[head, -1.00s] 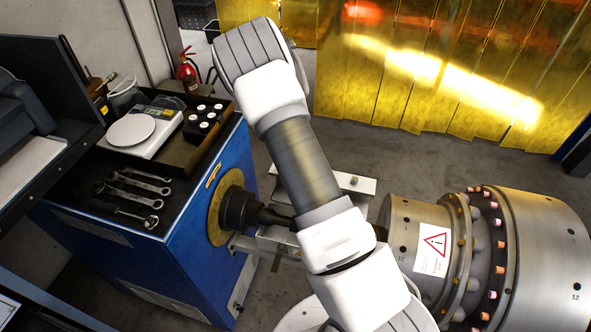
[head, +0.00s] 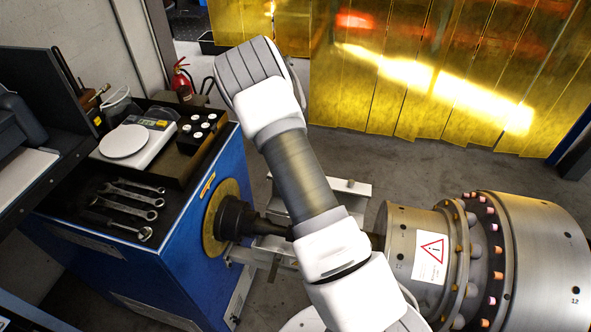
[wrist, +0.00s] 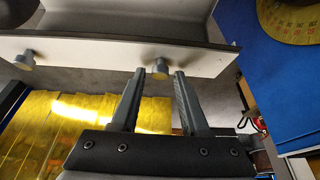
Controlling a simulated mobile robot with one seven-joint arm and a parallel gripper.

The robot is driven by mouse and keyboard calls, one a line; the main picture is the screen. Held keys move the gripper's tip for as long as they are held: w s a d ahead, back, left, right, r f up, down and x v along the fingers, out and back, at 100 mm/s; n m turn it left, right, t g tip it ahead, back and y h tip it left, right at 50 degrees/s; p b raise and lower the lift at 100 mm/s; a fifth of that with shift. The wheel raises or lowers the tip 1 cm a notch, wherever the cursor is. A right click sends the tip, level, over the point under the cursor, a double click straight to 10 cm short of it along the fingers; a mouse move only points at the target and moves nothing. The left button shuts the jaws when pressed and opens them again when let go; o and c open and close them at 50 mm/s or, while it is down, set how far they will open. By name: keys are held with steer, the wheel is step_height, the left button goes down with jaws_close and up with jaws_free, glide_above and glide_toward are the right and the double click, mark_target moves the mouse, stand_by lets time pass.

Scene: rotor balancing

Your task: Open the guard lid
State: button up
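A pale strip with two grey round knobs runs across the top of the wrist view; it may be the guard lid's edge, but I cannot tell for sure. The right knob (wrist: 160,68) lies between my fingertips in the picture, and the left knob (wrist: 24,60) stands well to the side. My gripper (wrist: 160,75) is open, with a gap visible on each side of the right knob. A pale rail (head: 355,190) with a small knob shows behind my arm in the head view. My gripper is not visible there.
A blue machine (head: 190,250) with a dark shaft (head: 240,222) stands left of my arm. Its top holds a scale (head: 124,141) and wrenches (head: 128,198). A large metal rotor (head: 540,250) is at right. Yellow curtains (head: 400,90) hang behind; the floor before them is clear.

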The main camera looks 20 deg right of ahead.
steer(key=shift+o, duration=0.6)
steer(key=shift+s+f, duration=0.1)
steer(key=shift+f, duration=0.05)
steer(key=v, duration=1.7)
steer(key=shift+r, duration=0.25)
steer(key=shift+a, duration=0.1)
steer(key=s+a+r+n+y, duration=0.2)
steer(key=s+a+r, duration=0.1)
steer(key=s+r, duration=0.4)
steer(key=s+a+r+n+y, duration=0.1)
steer(key=s+a+r+y, duration=0.1)
steer(key=s+a+r, duration=0.35)
steer(key=s+r+n+t, duration=0.1)
steer(key=s+r, duration=0.3)
steer(key=s, duration=0.4)
steer(key=s+r+n+t+h, duration=0.1)
steer(key=s+r+n, duration=0.2)
steer(key=s, duration=0.5)
steer(key=shift+s+r+h, duration=0.25)
steer(key=shift+r+h, duration=0.05)
steer(key=shift+r, duration=0.15)
